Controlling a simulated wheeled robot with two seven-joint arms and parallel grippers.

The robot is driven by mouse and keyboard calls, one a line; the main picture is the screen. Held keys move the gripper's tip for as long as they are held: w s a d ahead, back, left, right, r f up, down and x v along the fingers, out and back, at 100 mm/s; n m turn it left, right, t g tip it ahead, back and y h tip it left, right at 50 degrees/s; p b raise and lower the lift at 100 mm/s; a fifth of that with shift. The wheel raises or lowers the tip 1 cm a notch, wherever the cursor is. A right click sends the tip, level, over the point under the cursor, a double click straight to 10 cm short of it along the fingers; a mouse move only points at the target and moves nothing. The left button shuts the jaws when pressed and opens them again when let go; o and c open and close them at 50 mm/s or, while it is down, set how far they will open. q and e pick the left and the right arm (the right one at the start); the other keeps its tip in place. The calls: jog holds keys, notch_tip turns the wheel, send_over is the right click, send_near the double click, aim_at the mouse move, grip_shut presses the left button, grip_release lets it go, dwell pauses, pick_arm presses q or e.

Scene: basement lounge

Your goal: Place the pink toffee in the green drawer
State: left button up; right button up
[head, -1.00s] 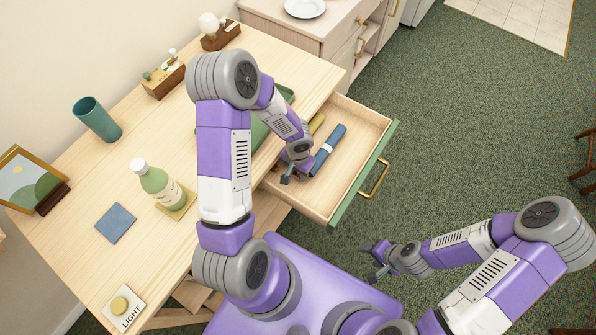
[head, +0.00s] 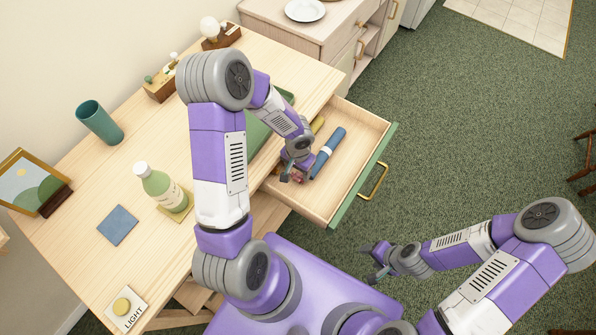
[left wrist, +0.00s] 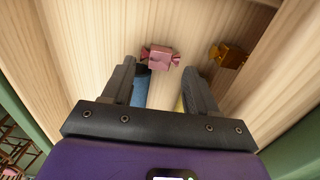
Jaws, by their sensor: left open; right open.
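The green-fronted drawer (head: 362,178) is pulled open from the wooden desk, with a pale wood inside. My left gripper (head: 297,174) is open, low over the near left part of the drawer. The pink toffee (head: 298,178) shows at its fingertips. In the left wrist view the toffee (left wrist: 159,58) is a pink wrapped sweet just beyond and between the open fingers (left wrist: 160,70), against the drawer's wood. I cannot tell whether it touches the floor of the drawer. My right gripper (head: 374,262) is open and empty above the carpet, right of my base.
A blue cylinder (head: 328,152) and a yellow item (head: 318,124) lie in the drawer. A gold wrapped sweet (left wrist: 229,56) shows in the left wrist view. On the desk stand a green bottle (head: 160,186) and a teal cup (head: 99,122). The drawer's right part is clear.

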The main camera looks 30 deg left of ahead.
aim_at(298, 176)
pick_arm(q)
notch_tip(298, 176, up, 9)
jog(key=p, duration=0.2)
jog(key=shift+f, duration=0.1)
dwell(0.5)
